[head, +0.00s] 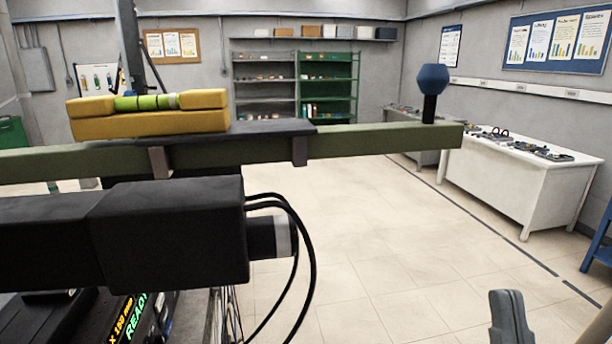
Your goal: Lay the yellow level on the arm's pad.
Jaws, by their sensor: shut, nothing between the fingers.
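The yellow level (150,126) lies flat on the dark pad (272,130) on top of the olive-green arm (375,141), at the left in the head view. Its green vial faces up. The level covers the left part of the pad, and the pad's right end is bare. My gripper (508,318) shows only in part as a grey shape at the bottom right edge. It is shut and empty, well apart from the level and the arm.
A dark blue knob (432,80) stands on the arm's right end. A black coil housing (170,230) with looping cables (305,245) sits in front of the arm. A white bench (535,185) with small parts stands at the right. The floor between is clear.

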